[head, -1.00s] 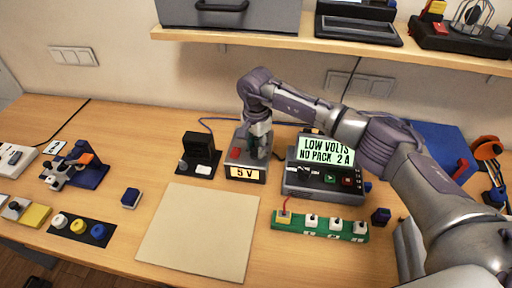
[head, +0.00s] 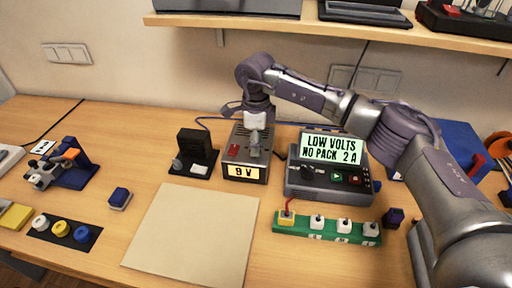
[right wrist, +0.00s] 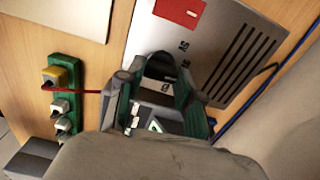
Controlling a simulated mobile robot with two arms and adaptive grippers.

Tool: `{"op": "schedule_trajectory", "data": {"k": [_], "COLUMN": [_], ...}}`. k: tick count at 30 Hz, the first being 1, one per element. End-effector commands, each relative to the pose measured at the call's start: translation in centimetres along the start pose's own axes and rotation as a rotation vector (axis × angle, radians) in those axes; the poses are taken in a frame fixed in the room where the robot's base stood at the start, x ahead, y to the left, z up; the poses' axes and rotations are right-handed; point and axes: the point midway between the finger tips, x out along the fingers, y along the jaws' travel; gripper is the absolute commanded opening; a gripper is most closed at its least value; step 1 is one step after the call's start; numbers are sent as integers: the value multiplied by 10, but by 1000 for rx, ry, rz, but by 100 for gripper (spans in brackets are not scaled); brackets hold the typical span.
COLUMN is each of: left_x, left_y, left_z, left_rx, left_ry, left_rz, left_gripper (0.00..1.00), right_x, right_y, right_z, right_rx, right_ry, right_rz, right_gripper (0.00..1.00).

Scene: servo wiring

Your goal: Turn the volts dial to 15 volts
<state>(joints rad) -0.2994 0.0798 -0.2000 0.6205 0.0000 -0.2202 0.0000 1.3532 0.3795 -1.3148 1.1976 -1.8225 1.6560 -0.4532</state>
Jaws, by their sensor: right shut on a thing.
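The power supply box (head: 232,150) stands at the back middle of the table, with a red switch on top. Its front display (head: 241,172) appears to read 9 V. My right gripper (head: 254,146) reaches down onto the top of the box and is shut on the volts dial, which it mostly hides in the head view. In the right wrist view, my right gripper (right wrist: 165,88) has its green-padded fingers around the dial, over the grey box top (right wrist: 225,45) with printed numbers and vent slots. My left gripper is not in view.
A tester (head: 325,180) reading "LOW VOLTS NO PACK 2 A" stands close on the right. A green strip (head: 300,231) with several plugs lies in front of it. A black stand (head: 197,150) is on the left. A bare beige mat (head: 190,235) lies in front.

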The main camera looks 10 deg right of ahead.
Motion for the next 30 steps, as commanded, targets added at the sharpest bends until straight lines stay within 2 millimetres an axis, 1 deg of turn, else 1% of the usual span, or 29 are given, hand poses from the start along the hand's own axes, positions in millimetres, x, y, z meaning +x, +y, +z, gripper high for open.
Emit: {"op": "schedule_trajectory", "data": {"k": [1, 12, 24, 30], "left_x": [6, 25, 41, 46], "left_y": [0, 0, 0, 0], "left_z": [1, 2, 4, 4], "left_rx": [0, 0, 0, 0], "left_ry": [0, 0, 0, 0], "left_rz": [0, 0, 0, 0], "left_gripper": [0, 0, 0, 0], "right_x": [2, 1, 0, 0], "right_y": [-1, 0, 1, 2], "right_z": [0, 0, 1, 1], "right_rx": [43, 394, 768, 924], "right_ry": [-1, -1, -1, -1], "right_rz": [-4, -3, -3, -3], "right_gripper": [1, 1, 1, 1]}}
